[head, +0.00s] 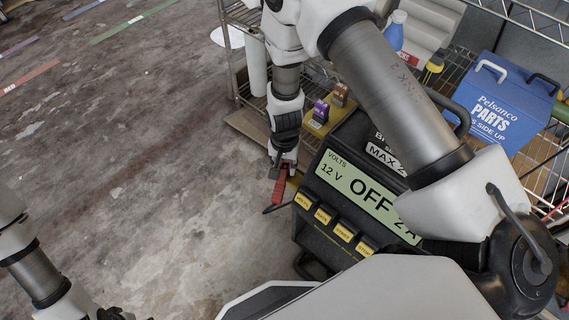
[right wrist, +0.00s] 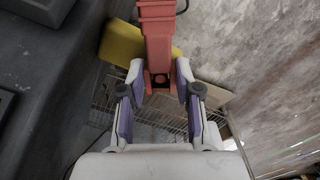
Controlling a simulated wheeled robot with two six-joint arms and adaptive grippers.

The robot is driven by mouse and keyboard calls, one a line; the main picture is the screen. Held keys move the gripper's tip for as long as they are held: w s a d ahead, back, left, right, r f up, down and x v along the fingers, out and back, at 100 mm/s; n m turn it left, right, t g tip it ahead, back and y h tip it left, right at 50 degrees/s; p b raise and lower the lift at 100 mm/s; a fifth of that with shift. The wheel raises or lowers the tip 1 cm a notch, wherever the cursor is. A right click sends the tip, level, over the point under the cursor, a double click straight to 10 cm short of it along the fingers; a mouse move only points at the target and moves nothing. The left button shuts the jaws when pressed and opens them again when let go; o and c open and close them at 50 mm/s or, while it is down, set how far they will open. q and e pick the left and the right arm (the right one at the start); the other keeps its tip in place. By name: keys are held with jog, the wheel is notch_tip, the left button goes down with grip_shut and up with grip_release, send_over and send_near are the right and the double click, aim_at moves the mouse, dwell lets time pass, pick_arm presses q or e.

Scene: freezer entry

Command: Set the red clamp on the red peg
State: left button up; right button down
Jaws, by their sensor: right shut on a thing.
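The red clamp (head: 281,187) hangs beside the left side of the black charger box. My right gripper (head: 283,164) is shut on it, with the fingers pointing down. In the right wrist view the clamp (right wrist: 158,38) stands out between the two fingertips (right wrist: 161,82). A yellow piece (right wrist: 113,44) lies just beside the clamp there; whether they touch I cannot tell. I cannot make out a red peg in either view. My left gripper (head: 113,314) is only partly in view at the bottom edge, far from the clamp.
The black charger box (head: 318,215) shows "12 V" and "OFF", with several yellow buttons below. A wire shelf (head: 240,85) behind it holds small boxes, a blue bottle (head: 395,32) and a blue parts box (head: 505,103). The concrete floor (head: 130,150) at left is open, with coloured tape strips.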

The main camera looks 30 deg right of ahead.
aim_at(285, 169)
jog(key=shift+f, duration=0.2)
jog(key=c, duration=0.7)
grip_release()
notch_tip(285, 169, up, 12)
jog(key=shift+s, duration=0.1)
